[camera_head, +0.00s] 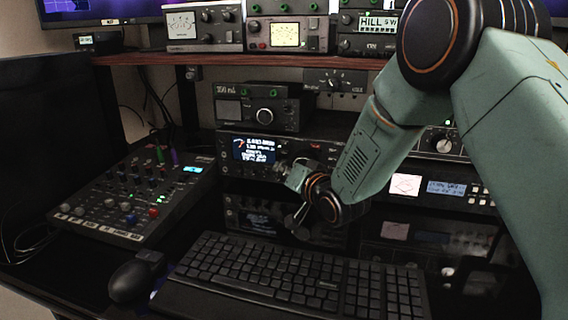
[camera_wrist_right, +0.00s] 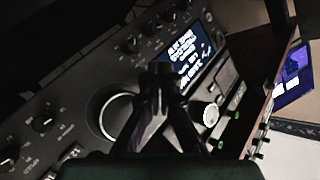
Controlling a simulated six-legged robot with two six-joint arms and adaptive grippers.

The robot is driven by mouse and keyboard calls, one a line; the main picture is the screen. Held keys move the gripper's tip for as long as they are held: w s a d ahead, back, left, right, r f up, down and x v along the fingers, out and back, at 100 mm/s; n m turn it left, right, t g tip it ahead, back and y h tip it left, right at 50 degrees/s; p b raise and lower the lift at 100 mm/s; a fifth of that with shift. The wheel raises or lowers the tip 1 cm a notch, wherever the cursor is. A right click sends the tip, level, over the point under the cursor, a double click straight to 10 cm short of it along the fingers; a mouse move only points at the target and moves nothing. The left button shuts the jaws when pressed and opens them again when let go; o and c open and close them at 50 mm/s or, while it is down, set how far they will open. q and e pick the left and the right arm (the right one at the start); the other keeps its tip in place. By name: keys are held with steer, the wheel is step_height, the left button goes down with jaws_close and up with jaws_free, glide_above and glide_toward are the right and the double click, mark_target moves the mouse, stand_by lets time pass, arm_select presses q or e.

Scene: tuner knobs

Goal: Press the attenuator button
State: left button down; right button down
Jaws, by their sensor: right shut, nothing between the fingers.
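The black radio with a lit screen (camera_head: 255,149) stands under the shelf. Its front panel also shows, turned, in the right wrist view, with the screen (camera_wrist_right: 187,52), a large round knob (camera_wrist_right: 112,115) and a small bright knob (camera_wrist_right: 210,115). My right gripper (camera_head: 284,167) is close in front of this panel, beside the screen. In the right wrist view its dark fingers (camera_wrist_right: 160,76) are together and empty, between the large knob and the screen. I cannot tell whether they touch the panel. I cannot make out the attenuator button. My left gripper is out of view.
A mixer (camera_head: 135,197) sits at the left. A keyboard (camera_head: 295,280) and a mouse (camera_head: 132,279) lie in front of the radio. A smaller unit (camera_head: 262,108) stands on the radio. My right arm covers the panels to the right.

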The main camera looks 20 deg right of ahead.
stand_by(0.4)
steer(key=shift+w+d, duration=0.25)
steer(key=shift+w, duration=0.1)
steer(key=shift+w+d, duration=0.1)
steer(key=shift+w, duration=0.05)
stand_by(0.5)
